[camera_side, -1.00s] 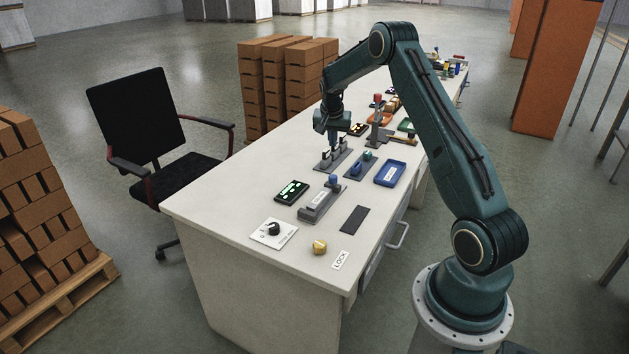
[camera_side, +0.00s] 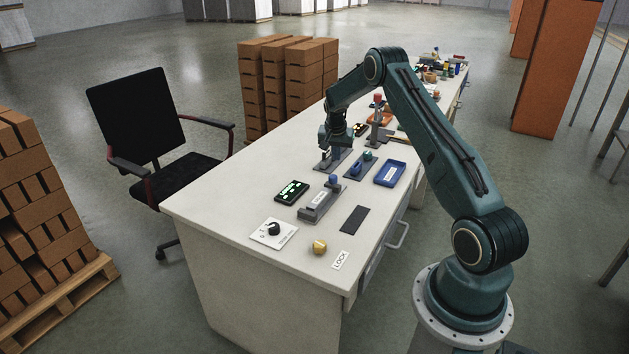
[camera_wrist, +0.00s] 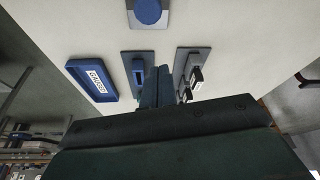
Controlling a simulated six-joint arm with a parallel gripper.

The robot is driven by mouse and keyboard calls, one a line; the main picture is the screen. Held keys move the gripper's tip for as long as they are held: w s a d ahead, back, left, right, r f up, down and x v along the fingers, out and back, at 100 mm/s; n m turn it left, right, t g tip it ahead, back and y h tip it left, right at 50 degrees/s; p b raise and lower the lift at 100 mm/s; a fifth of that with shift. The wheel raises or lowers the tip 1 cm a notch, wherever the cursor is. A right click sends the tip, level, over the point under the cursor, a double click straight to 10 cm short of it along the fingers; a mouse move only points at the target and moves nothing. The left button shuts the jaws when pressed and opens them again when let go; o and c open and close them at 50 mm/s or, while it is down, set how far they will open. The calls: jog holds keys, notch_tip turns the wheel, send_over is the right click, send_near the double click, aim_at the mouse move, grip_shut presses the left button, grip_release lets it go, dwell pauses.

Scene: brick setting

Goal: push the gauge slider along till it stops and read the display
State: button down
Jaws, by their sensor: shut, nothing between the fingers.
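The gauge is a long grey block (camera_side: 318,207) with a white label, lying on the white desk in the side view. Its blue slider knob (camera_side: 333,181) is at the far end, and a round blue knob (camera_wrist: 150,12) shows at the top of the wrist view. The black display (camera_side: 291,192) lies left of the gauge. It shows green characters too small to read. My gripper (camera_side: 326,163) is shut and empty, pointing down beyond the gauge and apart from the knob. Its fingers (camera_wrist: 164,76) show in the wrist view.
Close to my gripper are a switch plate (camera_wrist: 195,70) and a plate with a blue block (camera_wrist: 132,61). A blue labelled tray (camera_side: 403,171), dark pad (camera_side: 355,219), dial plate (camera_side: 273,233) and yellow knob (camera_side: 319,247) are on the desk. Bare desktop lies left of the display.

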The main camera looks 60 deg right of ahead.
aim_at(333, 183)
jog(key=x, duration=0.5)
jog(key=shift+f, duration=0.2)
jog(key=shift+s+a, duration=0.25)
jog(key=shift+a, duration=0.65)
jog(key=shift+s+a, duration=0.25)
jog(key=shift+a, duration=0.65)
jog(key=shift+a, duration=0.1)
